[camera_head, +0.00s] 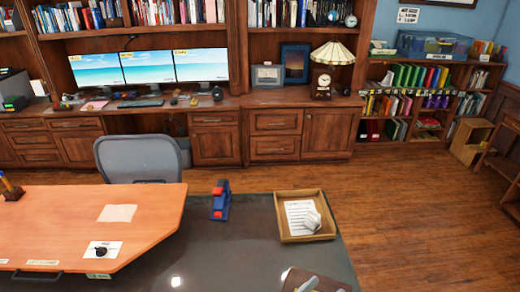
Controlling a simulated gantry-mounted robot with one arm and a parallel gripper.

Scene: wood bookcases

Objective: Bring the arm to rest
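I cannot make out my arm or my gripper in the head view, so I cannot see where the gripper is or whether it holds anything. Below me a dark desk surface (255,263) runs to the bottom edge. On it stands a wooden tray (283,236) holding a printed sheet (298,212) and a small white object (312,221). A blue and red object (221,201), perhaps a tape dispenser, stands to the left of the tray.
An orange wooden desktop (60,225) fills the lower left, bearing papers. A brown board (325,285) with grey items is cut off at the bottom. A grey chair (138,158) stands behind. Bookcases line the back wall. Wooden floor (420,220) is clear at right.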

